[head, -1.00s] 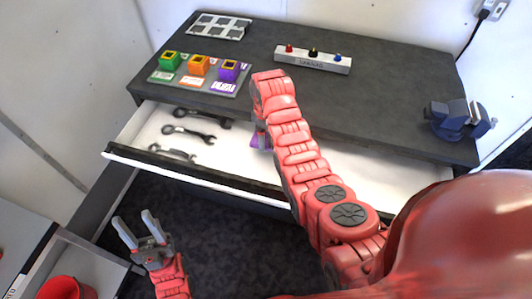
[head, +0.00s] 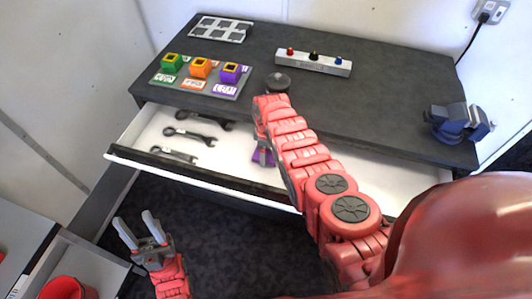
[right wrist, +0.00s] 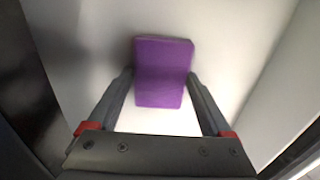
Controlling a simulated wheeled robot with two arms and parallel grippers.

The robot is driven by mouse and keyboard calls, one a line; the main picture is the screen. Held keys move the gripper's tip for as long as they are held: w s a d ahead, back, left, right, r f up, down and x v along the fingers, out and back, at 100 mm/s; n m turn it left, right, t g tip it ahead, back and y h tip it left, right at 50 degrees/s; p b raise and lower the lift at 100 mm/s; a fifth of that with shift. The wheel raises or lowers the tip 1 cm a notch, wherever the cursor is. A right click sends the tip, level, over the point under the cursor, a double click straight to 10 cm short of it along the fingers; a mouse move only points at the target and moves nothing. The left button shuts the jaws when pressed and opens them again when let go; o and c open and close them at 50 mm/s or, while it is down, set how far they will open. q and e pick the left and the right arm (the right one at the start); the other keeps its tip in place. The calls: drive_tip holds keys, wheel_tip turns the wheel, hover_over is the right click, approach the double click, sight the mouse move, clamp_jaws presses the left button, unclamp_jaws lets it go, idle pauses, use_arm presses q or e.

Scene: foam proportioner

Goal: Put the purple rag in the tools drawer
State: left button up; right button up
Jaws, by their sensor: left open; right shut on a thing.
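The tools drawer (head: 225,165) is pulled out under the dark bench top, with a white inside and a dark front edge. The purple rag (head: 262,156) is inside the drawer's outline, right of the wrenches, partly hidden by my right arm. My right gripper (head: 263,146) points down into the drawer and is shut on the rag. In the right wrist view the rag (right wrist: 164,84) is a flat purple block between the fingers, over the white drawer floor; I cannot tell whether it touches the floor. My left gripper (head: 139,228) is open and empty, in front of the drawer at the lower left.
Several wrenches (head: 190,134) lie in the drawer's left part. On the bench top are a tray (head: 200,86) of green, orange and purple blocks, a grey rack (head: 220,29), a button bar (head: 312,63) and a blue vise (head: 458,120). A red container (head: 64,288) is at the lower left.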

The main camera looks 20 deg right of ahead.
drive_tip(key=o, duration=1.1)
drive_tip(key=shift+f, duration=0.1)
